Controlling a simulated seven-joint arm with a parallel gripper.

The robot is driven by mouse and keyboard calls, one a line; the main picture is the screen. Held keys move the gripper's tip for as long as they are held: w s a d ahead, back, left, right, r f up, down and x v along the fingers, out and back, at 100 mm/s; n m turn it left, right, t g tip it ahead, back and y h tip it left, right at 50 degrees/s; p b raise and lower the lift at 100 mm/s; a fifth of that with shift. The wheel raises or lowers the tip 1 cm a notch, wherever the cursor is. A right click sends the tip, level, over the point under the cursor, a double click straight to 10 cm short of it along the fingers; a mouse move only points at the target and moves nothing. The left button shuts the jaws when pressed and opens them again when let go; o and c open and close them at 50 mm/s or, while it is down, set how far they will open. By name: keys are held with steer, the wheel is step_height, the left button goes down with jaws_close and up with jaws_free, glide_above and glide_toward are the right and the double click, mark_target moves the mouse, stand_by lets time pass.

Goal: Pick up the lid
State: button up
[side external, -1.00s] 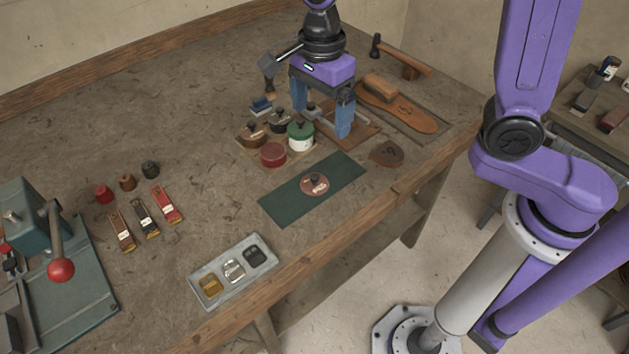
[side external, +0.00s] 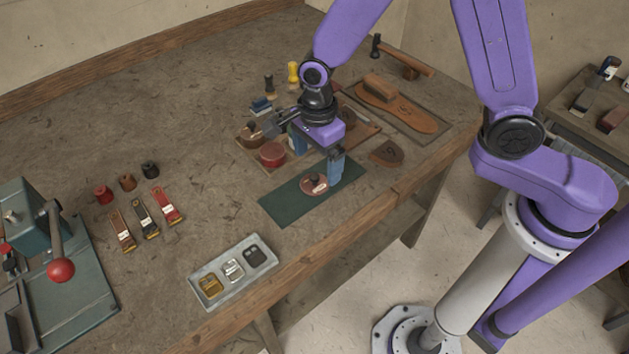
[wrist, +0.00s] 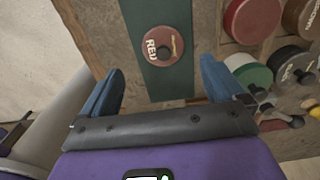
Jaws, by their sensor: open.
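The lid (side external: 308,188) is a flat reddish-brown disc with a dark knob, lying on the green mat (side external: 283,207). In the wrist view the lid (wrist: 158,38) shows the word RED and lies ahead of the space between my fingers. My gripper (side external: 317,158) is open and empty, above the mat's far right part, close to the lid and not on it. In the wrist view my gripper (wrist: 162,72) has its blue fingers spread wide. The red pot (side external: 272,154) stands lidless behind the mat; it also shows in the wrist view (wrist: 252,18).
A green-and-white pot (wrist: 248,70) and other lidded pots stand beside the red one, partly hidden by my arm. A metal tray of buckles (side external: 234,271) is at the front edge. A leather sole (side external: 408,114) lies at the right.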

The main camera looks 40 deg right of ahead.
mark_target(315, 176)
steer(key=shift+w+a+f, duration=0.1)
steer(key=shift+w+f, duration=0.05)
steer(key=shift+f, duration=1.2)
steer(key=shift+w+f, duration=0.1)
steer(key=shift+f, duration=1.25)
steer(key=c, duration=1.1)
